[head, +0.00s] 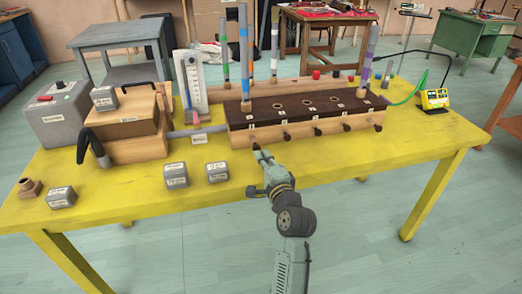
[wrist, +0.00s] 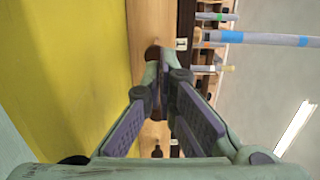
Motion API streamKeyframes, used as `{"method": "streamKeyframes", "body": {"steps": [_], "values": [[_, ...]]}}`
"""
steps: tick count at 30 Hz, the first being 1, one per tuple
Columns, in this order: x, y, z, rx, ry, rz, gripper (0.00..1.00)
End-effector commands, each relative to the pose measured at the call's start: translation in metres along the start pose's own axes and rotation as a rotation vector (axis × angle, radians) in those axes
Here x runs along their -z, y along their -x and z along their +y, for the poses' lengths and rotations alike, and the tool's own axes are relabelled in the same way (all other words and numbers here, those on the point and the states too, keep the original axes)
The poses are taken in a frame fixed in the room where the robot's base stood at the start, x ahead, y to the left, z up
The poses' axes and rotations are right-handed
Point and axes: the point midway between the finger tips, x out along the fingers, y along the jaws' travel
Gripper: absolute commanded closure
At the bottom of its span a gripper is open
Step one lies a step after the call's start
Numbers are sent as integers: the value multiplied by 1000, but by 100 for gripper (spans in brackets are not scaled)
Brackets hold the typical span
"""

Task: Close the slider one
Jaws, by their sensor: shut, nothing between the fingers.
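A long wooden box with a dark top (head: 300,106) stands on the yellow table, with several dark knobs along its front face. The leftmost knob (head: 256,146), by the first small label, looks like slider one. My gripper (head: 264,156) is shut and empty, right in front of this knob. In the wrist view, the fingertips of my gripper (wrist: 160,76) are close to a round brown knob (wrist: 152,53) on the wooden face; I cannot tell whether they touch it. Part of the slider's front is hidden by the fingers.
Colored upright tubes (head: 245,62) rise from the box. Left of it are a wooden case (head: 122,112) and a grey box (head: 60,115). Small labelled grey blocks (head: 176,175) lie on the yellow table (head: 290,190). A yellow meter (head: 433,100) stands right.

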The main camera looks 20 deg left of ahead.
Motion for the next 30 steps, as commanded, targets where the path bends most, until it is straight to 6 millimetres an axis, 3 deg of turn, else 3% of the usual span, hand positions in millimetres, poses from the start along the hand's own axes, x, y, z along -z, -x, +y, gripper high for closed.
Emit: {"method": "streamKeyframes", "body": {"steps": [6,17,24,30], "values": [[0,-18,-1,1,2,0,100],[0,-20,0,1,1,0,100],[1,-51,-2,1,1,-2,100],[2,-58,-1,1,1,-1,100]]}}
